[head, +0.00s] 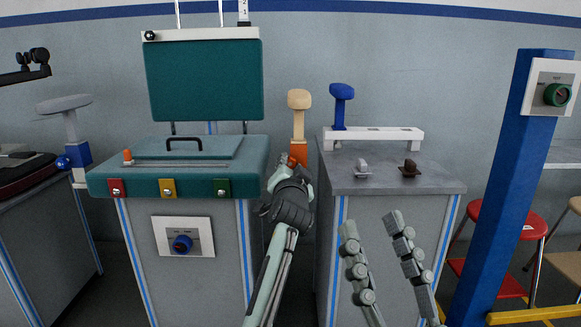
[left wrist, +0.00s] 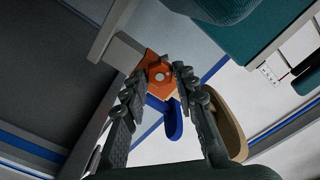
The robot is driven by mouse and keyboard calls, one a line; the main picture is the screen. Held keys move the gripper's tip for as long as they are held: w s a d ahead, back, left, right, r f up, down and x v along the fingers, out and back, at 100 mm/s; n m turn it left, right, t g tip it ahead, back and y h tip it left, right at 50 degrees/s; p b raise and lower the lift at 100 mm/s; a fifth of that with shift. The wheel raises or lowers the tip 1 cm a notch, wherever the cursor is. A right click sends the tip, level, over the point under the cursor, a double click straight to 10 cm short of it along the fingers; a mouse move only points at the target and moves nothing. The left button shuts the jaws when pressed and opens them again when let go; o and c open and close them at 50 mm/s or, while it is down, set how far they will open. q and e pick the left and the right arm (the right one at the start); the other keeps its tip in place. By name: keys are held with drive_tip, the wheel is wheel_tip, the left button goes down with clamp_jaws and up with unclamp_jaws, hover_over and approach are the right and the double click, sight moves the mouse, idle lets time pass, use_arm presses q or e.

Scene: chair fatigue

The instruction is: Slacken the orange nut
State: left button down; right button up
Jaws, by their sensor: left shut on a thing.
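The orange nut (left wrist: 158,73) sits on an orange block in the left wrist view, with a pale round end at its middle. My left gripper (left wrist: 160,75) has one finger on each side of the nut and is shut on it. In the head view my left gripper (head: 289,165) reaches up between the two cabinets and hides most of the nut. The orange block (head: 299,152) shows just behind it, below a tan-topped post (head: 299,100). My right gripper (head: 369,222) is open and empty, in front of the right cabinet.
A teal case (head: 180,185) with coloured latches stands on the left cabinet. The grey-topped right cabinet (head: 440,183) carries a white bar (head: 373,134) and two small knobs. A blue post (head: 515,190) with a green dial stands at right. A blue-topped post (head: 341,100) rises behind.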

use_arm(q)
drive_tip(key=c, duration=1.2)
unclamp_jaws()
drive_tip(key=s, duration=0.7)
drive_tip(key=shift+s, duration=0.25)
